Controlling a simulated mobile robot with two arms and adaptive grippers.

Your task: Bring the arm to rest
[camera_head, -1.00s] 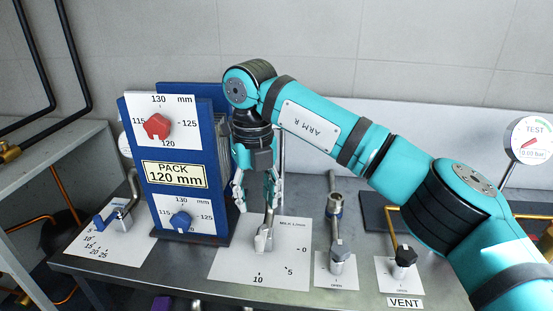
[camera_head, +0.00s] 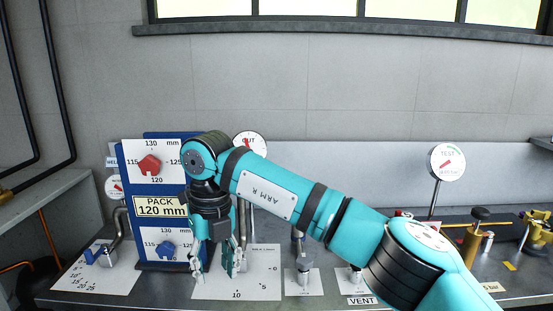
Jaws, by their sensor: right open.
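My right arm, turquoise and marked ARM R, reaches in from the lower right across the bench. Its right gripper (camera_head: 217,268) points down with its fingers apart and empty. It hangs in front of the blue PACK 120 mm unit's right edge, over the white scale card (camera_head: 258,290). The arm and gripper hide part of the blue pack unit (camera_head: 128,212) and the lever behind. I cannot tell whether the fingers touch anything. My left gripper is not in view.
The pack unit has a red knob (camera_head: 149,165) and a blue knob (camera_head: 165,249). A TEST gauge (camera_head: 447,162) and brass valve parts (camera_head: 538,226) stand at right. A grey wall and windows are behind.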

